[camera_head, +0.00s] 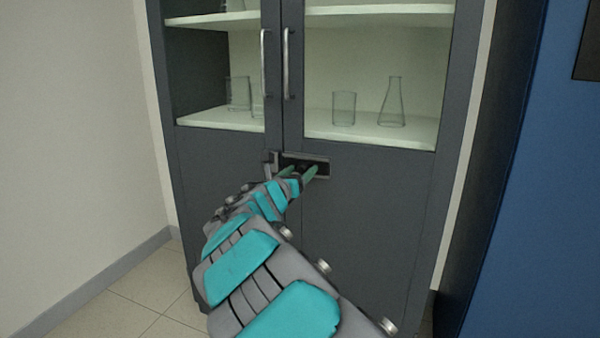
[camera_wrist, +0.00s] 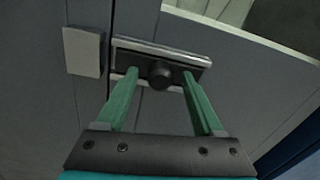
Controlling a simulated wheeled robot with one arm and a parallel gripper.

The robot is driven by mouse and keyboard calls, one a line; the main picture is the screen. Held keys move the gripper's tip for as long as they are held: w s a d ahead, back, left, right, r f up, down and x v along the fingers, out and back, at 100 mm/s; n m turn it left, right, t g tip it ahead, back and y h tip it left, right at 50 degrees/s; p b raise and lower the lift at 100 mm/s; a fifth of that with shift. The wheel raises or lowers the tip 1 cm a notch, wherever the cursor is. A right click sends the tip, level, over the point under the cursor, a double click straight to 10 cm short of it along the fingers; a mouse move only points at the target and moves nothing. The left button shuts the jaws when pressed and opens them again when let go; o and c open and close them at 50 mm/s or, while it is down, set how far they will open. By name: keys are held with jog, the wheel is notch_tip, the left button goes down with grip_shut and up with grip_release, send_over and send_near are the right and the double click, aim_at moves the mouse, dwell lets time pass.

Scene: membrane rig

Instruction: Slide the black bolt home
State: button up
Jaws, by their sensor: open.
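The black bolt (camera_wrist: 160,75) shows in the wrist view as a dark bar with a round knob, set in a light-rimmed housing on the right cabinet door. A pale grey block (camera_wrist: 84,52), which looks like the keeper, is on the left door beside the housing, across the door seam. In the head view the bolt housing (camera_head: 322,167) is partly covered by my gripper (camera_head: 301,170). My gripper (camera_wrist: 160,77) is open, its green fingers on either side of the knob. I cannot tell how deep the fingertips reach or whether they touch it.
The dark grey cabinet (camera_head: 365,210) has glass upper doors with two vertical handles (camera_head: 287,62) above the bolt. Glassware, including a flask (camera_head: 393,102), stands on the shelf inside. A blue unit (camera_head: 545,200) stands at the right, and a pale wall (camera_head: 75,120) at the left.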

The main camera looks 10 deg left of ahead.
grip_shut()
dwell(0.6)
dwell(0.8)
